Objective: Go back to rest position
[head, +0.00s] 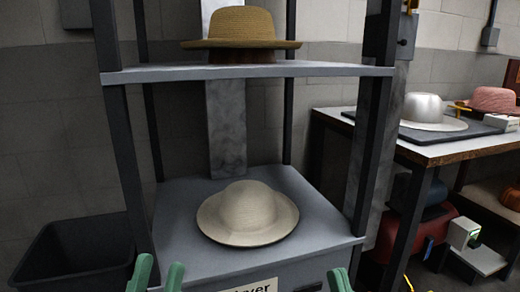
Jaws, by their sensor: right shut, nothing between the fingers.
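My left gripper (157,276) shows at the bottom edge, left of centre, as two green fingertips with a gap between them; it is open, with nothing seen in it. My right gripper (339,281) shows at the bottom edge, right of centre, as a green tip; it is shut and empty. Both are low in front of the shelf rack, and the rest of each is cut off by the frame. A pale cream hat (248,213) lies brim down on the lower grey shelf (180,205), apart from both grippers.
A tan straw hat (241,30) sits on the upper shelf (150,74). Dark posts (375,150) frame the rack. A black bin (70,255) stands at left. At right, a table (450,148) holds a white hat (427,110) and a pink hat (490,99).

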